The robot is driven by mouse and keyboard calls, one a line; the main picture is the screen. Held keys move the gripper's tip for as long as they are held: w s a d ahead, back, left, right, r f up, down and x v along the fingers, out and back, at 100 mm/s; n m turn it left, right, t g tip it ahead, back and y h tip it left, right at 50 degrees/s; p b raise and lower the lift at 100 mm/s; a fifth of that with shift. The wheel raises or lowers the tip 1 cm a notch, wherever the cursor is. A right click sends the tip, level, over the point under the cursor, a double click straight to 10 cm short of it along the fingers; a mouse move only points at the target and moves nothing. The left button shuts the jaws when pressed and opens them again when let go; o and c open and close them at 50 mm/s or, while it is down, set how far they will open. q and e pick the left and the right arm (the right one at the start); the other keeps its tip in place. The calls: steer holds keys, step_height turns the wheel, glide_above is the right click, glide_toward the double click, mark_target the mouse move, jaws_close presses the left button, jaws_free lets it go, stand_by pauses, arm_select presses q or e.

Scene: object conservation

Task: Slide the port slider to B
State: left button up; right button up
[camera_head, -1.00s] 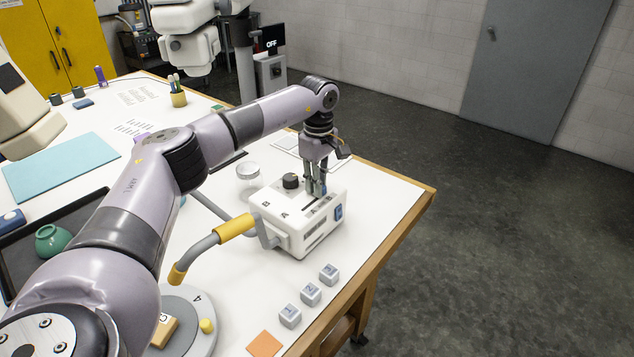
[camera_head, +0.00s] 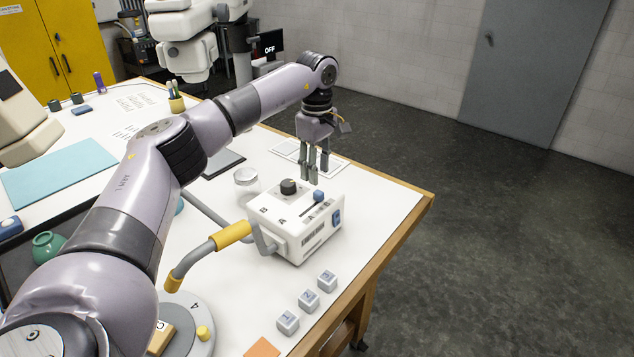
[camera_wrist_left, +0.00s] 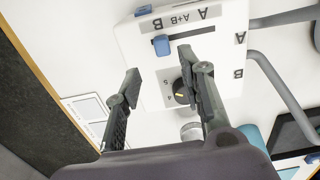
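The white port box (camera_head: 294,246) stands near the right edge of the table. Its blue slider (camera_head: 319,195) sits at the far end of the dark slot on top; it also shows in the left wrist view (camera_wrist_left: 161,45), at the slot's left end. My left gripper (camera_head: 314,172) is open and empty, above and behind the box, apart from the slider. Its spread fingers also show in the wrist view (camera_wrist_left: 160,64). My right gripper is not in view.
A black knob (camera_head: 288,186) stands on the box and a blue switch (camera_head: 337,216) is on its side. A grey pipe with a yellow sleeve (camera_head: 232,233) joins the box at left.

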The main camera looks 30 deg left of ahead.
mark_target(317, 189)
arm_select(q)
step_height(317, 189, up, 6)
stand_by(0.8)
